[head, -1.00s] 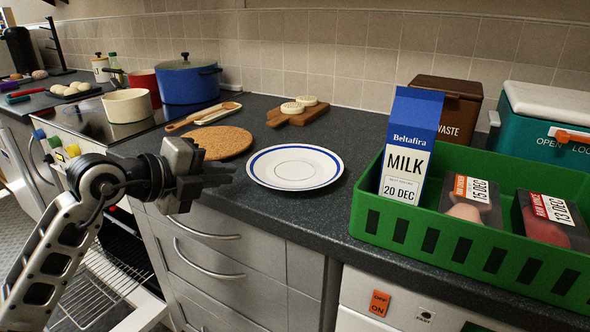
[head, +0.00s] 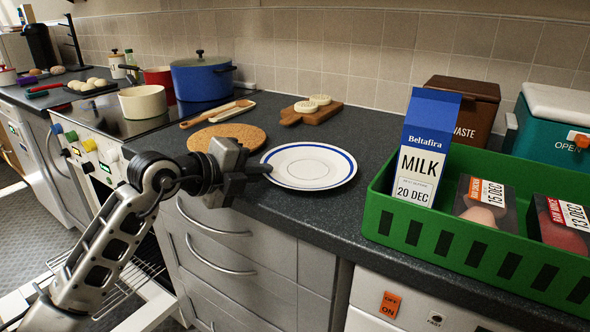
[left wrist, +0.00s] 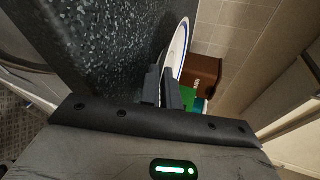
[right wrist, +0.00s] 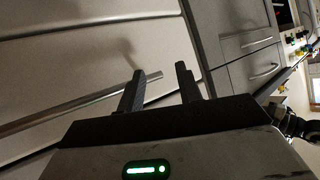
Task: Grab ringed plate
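The ringed plate (head: 309,166) is white with a blue ring near its rim. It lies flat on the dark counter, near the front edge. My left gripper (head: 262,169) is at the plate's left rim, turned so one finger is above the other. In the left wrist view the fingers (left wrist: 162,88) are close together, with the rim of the plate (left wrist: 181,48) running in between them; they look shut on it. My right gripper (right wrist: 162,82) shows only in its own wrist view, open and empty in front of pale cabinet fronts and a bar handle.
A cork mat (head: 240,138) lies behind the left gripper. A green crate (head: 405,228) with a milk carton (head: 422,150) and packs stands right of the plate. A wooden board (head: 314,115) lies behind. Pots stand on the hob at left, above an open oven.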

